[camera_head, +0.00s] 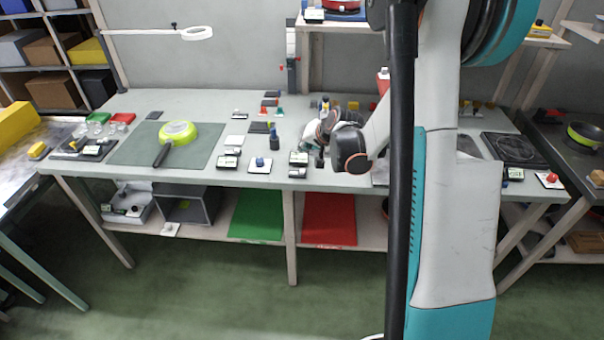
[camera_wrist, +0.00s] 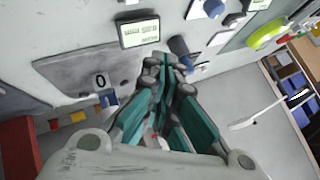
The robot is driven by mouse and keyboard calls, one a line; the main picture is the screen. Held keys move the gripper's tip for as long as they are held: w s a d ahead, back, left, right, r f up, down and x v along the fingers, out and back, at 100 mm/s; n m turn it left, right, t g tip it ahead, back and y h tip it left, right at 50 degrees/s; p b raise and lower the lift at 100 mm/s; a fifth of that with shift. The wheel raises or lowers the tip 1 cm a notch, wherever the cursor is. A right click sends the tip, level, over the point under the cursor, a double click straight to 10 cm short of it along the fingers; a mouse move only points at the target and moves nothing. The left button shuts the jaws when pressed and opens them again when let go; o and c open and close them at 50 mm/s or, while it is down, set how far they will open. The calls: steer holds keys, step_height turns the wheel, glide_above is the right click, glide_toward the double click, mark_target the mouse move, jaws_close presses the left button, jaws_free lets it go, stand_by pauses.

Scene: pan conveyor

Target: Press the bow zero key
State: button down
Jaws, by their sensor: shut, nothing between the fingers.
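In the wrist view a grey plate (camera_wrist: 75,75) carries a "0" label (camera_wrist: 100,80), with a small blue key (camera_wrist: 108,99) beside the label. I cannot read a name that marks it as the bow zero key. My gripper (camera_wrist: 167,64) is shut and empty, its fingertips to the right of the blue key in the picture and apart from it. In the head view my gripper (camera_head: 322,135) is over the middle of the bench, partly hidden by my own wrist. The key cannot be made out there.
A lit display (camera_wrist: 139,32) and a dark upright cylinder (camera_wrist: 179,46) stand close to my fingertips. On the bench (camera_head: 215,104), a green pan (camera_head: 178,132) lies on a dark green mat (camera_head: 128,150) at the left. Several small devices crowd the bench's middle.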

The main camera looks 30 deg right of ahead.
step_height(320, 180, down, 6)
steer(key=b, duration=0.4)
steer(key=shift+f, duration=0.25)
stand_by(1.1)
steer(key=shift+f+b, duration=0.4)
steer(key=shift+b, duration=0.15)
steer(key=shift+f+b, duration=0.45)
steer(key=shift+f, duration=0.05)
stand_by(0.5)
stand_by(0.3)
steer(key=shift+r+p, duration=0.6)
steer(key=shift+r, duration=0.4)
step_height(320, 180, up, 5)
steer(key=p, duration=0.3)
